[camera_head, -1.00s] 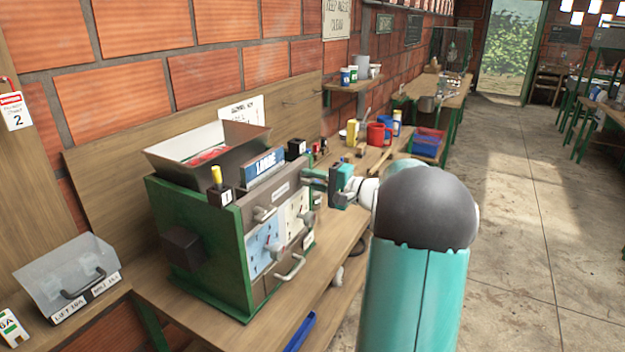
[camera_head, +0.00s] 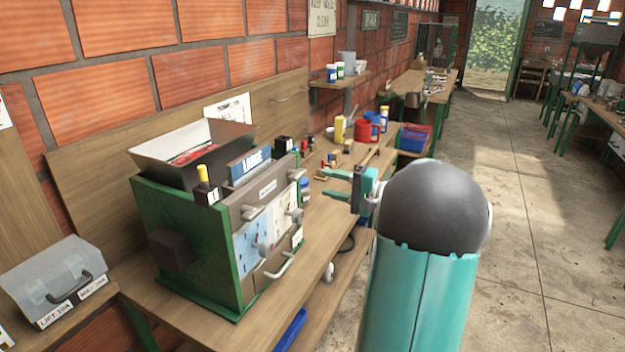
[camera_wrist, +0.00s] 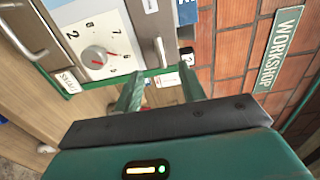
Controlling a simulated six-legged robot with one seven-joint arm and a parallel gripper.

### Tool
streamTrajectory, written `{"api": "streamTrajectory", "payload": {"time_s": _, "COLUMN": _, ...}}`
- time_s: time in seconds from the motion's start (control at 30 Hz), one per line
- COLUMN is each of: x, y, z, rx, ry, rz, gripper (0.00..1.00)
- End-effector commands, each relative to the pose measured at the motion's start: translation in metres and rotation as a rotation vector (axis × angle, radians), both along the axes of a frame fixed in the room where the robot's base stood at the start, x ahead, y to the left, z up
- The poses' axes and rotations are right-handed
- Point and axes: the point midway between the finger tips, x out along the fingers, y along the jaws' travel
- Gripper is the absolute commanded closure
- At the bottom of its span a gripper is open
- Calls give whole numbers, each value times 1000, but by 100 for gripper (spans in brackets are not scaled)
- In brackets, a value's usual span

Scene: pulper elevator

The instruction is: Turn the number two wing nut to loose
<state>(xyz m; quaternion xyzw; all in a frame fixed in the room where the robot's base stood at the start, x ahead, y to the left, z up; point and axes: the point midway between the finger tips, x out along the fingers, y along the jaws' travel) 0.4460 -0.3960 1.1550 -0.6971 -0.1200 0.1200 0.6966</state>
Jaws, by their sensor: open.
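The green machine (camera_head: 185,240) stands on the wooden bench with a hopper on top. A yellow-topped part (camera_head: 203,175) with a label reading 1 sits at its near top corner. A small black block (camera_head: 283,147) with a pale label is at the far top end; its number is unreadable here. In the wrist view a black part with a white label (camera_wrist: 187,58) shows beyond my fingertips. I cannot make out a wing nut's shape or setting on it. My gripper (camera_head: 325,180) is open and empty, right of the machine's far end, apart from it.
The machine's front has handles (camera_head: 280,265) and a dial plate (camera_wrist: 97,45) facing the aisle. A red mug (camera_head: 362,130), a yellow container (camera_head: 340,129) and small parts stand farther along the bench. A clear-lidded box (camera_head: 50,280) is at left. The floor at right is open.

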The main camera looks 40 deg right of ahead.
Motion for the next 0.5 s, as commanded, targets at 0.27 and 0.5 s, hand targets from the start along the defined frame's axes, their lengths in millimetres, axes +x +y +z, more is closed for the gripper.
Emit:
{"api": "streamTrajectory", "payload": {"time_s": 0.27, "x": -39, "y": -14, "z": 0, "rx": 0, "ry": 0, "rz": 1, "gripper": 60}}
{"api": "streamTrajectory", "payload": {"time_s": 0.5, "x": -43, "y": -15, "z": 0, "rx": 0, "ry": 0, "rz": 1, "gripper": 60}}
